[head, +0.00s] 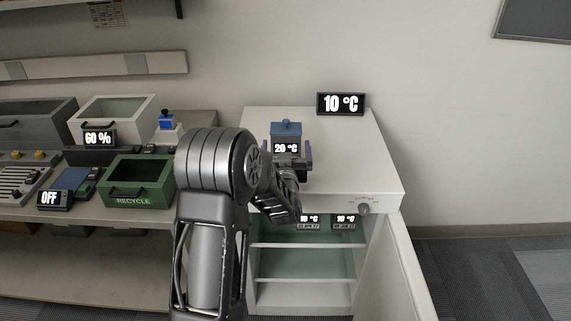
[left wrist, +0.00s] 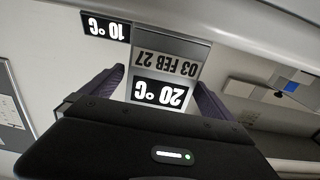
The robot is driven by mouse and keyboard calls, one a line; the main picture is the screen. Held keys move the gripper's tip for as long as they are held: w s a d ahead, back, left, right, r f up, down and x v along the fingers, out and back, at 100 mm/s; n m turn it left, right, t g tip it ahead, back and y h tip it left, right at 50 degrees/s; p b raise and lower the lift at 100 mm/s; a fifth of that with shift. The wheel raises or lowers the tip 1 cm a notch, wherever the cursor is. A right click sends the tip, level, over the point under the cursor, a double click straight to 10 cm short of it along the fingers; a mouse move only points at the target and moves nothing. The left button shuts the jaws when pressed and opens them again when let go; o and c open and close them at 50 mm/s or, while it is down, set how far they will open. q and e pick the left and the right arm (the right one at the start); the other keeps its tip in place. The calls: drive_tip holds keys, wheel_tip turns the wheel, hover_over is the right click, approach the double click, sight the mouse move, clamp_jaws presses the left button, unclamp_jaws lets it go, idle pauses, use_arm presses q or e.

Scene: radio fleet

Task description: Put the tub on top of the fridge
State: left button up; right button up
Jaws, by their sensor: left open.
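The tub (head: 286,130) has a blue lid and a 20 °C tag, and it stands upright on top of the white fridge (head: 355,150). My left gripper (head: 289,152) is open at the tub's near side, with its purple fingers to either side of it. In the left wrist view, the tub's labels (left wrist: 170,68) read 03 FEB 27 and 20 °C upside down, between the spread fingers of my left gripper (left wrist: 160,80). I cannot tell whether the fingers touch the tub. My right gripper is not in view.
The fridge door (head: 403,270) stands open at the right. Two tagged items show on the upper shelf inside, partly hidden. A 10 °C display (head: 341,104) stands at the fridge top's back edge. A bench with a green recycle bin (head: 138,183) is at the left.

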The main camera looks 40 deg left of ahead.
use_arm(q)
drive_tip(key=b+v, duration=0.1)
drive_tip(key=v, duration=0.9)
drive_tip(key=shift+d, duration=0.1)
